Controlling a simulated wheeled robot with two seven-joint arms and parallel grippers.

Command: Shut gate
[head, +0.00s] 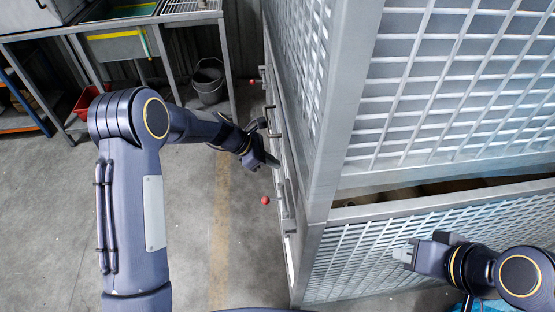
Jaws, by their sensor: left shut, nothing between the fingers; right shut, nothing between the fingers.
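A tall grey metal cage with perforated panels fills the right half of the head view. Its gate (288,160) is seen nearly edge-on along the cage's left side, with a handle bar and latch parts on it. Red ball knobs stick out there, one low (265,200) and another higher (252,84). My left gripper (272,161) is shut, with its fingertips close beside the gate's latch parts; I cannot tell whether they touch. My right gripper (403,254) is shut and empty, in front of the lower mesh panel (360,260). Whether the gate is fully closed is unclear.
A workbench (110,27) stands at the upper left, with a grey bucket (209,82) and a red bin (88,101) near it. A dark gap (440,187) runs between the cage's upper and lower panels. The concrete floor (205,215) left of the cage is clear.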

